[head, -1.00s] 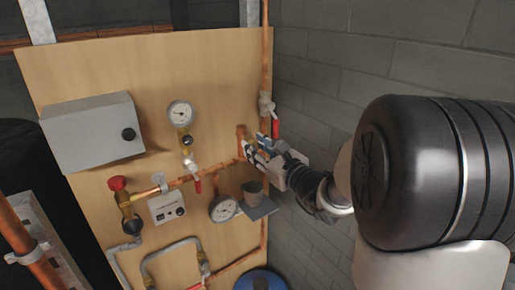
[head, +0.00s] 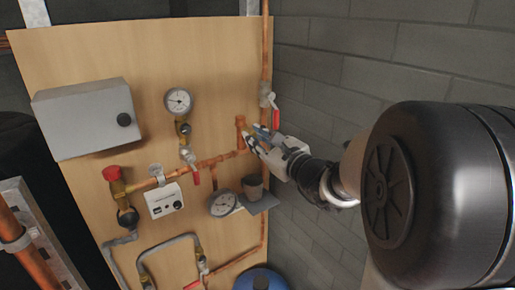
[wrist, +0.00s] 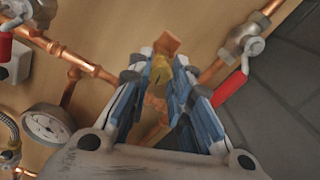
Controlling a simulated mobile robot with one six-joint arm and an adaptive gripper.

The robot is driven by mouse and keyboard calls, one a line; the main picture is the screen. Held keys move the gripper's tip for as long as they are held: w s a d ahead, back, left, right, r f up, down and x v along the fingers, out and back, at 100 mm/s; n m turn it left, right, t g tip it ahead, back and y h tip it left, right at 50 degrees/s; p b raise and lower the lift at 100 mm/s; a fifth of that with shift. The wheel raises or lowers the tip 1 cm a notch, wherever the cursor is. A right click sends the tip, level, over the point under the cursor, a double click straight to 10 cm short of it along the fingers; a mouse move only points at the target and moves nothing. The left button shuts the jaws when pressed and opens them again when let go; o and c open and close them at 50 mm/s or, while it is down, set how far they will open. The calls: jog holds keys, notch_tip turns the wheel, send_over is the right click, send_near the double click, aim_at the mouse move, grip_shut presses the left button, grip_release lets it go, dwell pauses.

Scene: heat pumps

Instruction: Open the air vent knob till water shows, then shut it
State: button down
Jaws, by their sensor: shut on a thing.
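The air vent is a small brass fitting (wrist: 160,68) on the copper pipework near the board's right edge. Its yellowish knob shows between my fingertips in the wrist view. My gripper (head: 255,142) reaches it from the right in the head view, and its fingers are closed on the knob in the wrist view (wrist: 160,85). The fingers partly hide the knob, so its turn angle cannot be told. I see no water at the vent. A copper stub (head: 241,128) stands just left of my fingertips.
A valve with a red lever (head: 275,116) is on the vertical pipe close above my gripper. Below are a grey shelf with a brown cup (head: 253,188) and a pressure gauge (head: 223,204). Another red-lever valve (head: 191,162) is to the left. A block wall (head: 320,110) stands at right.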

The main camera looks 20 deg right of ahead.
jog(key=n+b, duration=0.8)
jog(key=b, duration=0.7)
jog(key=shift+f, duration=0.1)
jog(key=shift+n+b, duration=0.35)
jog(key=shift+n, duration=0.05)
jog(key=c, duration=1.4)
grip_release()
